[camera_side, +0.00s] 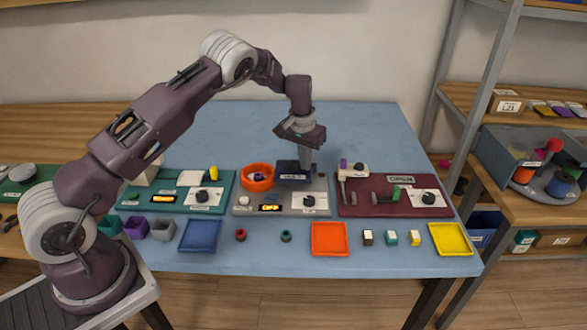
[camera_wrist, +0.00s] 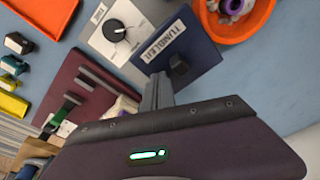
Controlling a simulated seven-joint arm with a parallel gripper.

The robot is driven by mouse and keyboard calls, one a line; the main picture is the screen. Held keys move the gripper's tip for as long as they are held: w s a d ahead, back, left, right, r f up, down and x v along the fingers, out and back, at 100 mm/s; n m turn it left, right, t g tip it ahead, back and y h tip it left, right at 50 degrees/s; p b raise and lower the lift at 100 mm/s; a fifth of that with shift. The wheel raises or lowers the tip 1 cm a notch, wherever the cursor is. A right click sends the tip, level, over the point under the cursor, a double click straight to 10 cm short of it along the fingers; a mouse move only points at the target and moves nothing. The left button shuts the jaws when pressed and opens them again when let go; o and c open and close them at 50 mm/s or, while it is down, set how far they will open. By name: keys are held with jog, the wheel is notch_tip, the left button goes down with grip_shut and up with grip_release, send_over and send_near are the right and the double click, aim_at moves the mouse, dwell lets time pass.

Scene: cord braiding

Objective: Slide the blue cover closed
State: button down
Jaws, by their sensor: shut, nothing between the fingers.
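The blue cover (camera_side: 294,168) is a dark navy plate at the back of the grey panel (camera_side: 272,208), just right of an orange round bowl (camera_side: 257,178). In the wrist view the cover (camera_wrist: 203,58) carries a white label and a black knob (camera_wrist: 181,66). My gripper (camera_side: 307,173) points down at the cover's right side. In the wrist view my gripper's fingers (camera_wrist: 157,88) are together and empty, close beside the knob. I cannot tell whether they touch it. What lies under the cover is hidden.
A grey dial plate (camera_wrist: 116,33) is beside the cover. A teal panel (camera_side: 172,203) stands to the left and a maroon panel (camera_side: 360,206) with a raised lever to the right. Coloured trays and small blocks line the front. The blue table (camera_side: 350,125) behind is clear.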

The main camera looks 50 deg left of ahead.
jog(key=shift+s+a, duration=4)
jog(key=shift+a, duration=0.05)
jog(key=shift+w+d, duration=0.4)
jog(key=shift+d, duration=0.05)
jog(key=shift+w+r, duration=0.1)
jog(key=shift+r, duration=0.05)
notch_tip(320, 180, up, 11)
